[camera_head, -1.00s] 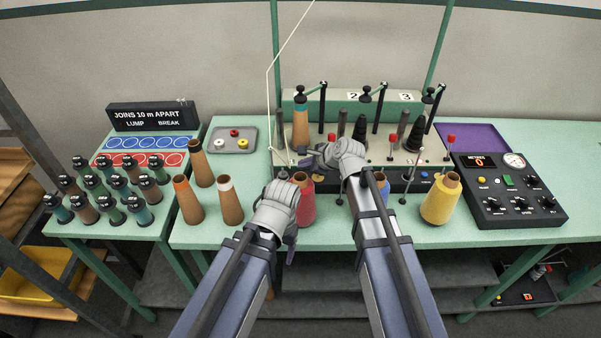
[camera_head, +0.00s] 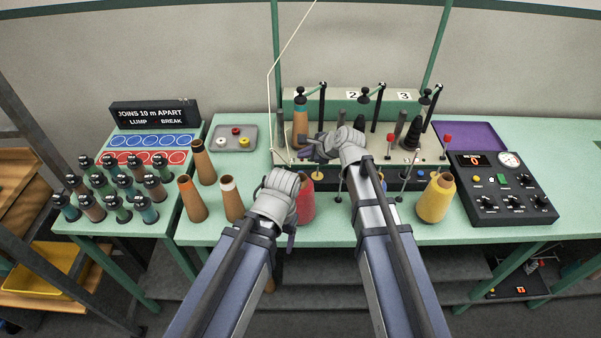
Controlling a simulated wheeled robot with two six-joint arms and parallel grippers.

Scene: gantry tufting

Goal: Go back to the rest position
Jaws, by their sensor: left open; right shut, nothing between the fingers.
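My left gripper (camera_head: 292,212) is the lower one. It is over the front part of the green table (camera_head: 400,232), in front of a red yarn cone (camera_head: 308,205) and partly covering it. Its jaws are open with nothing in them, though the wrist hides much of them. My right gripper (camera_head: 310,146) is higher and farther back, in front of the creel machine (camera_head: 430,152). Its fingers point left, shut and empty, near the pale yarn line. Whether they touch the yarn cannot be told.
Brown cones (camera_head: 203,162) stand left of my arms, and a yellow cone (camera_head: 436,198) stands right. A control box (camera_head: 500,190) is at the right. Several small bobbins (camera_head: 145,210) crowd the left table. A grey tray (camera_head: 234,146) lies behind the brown cones.

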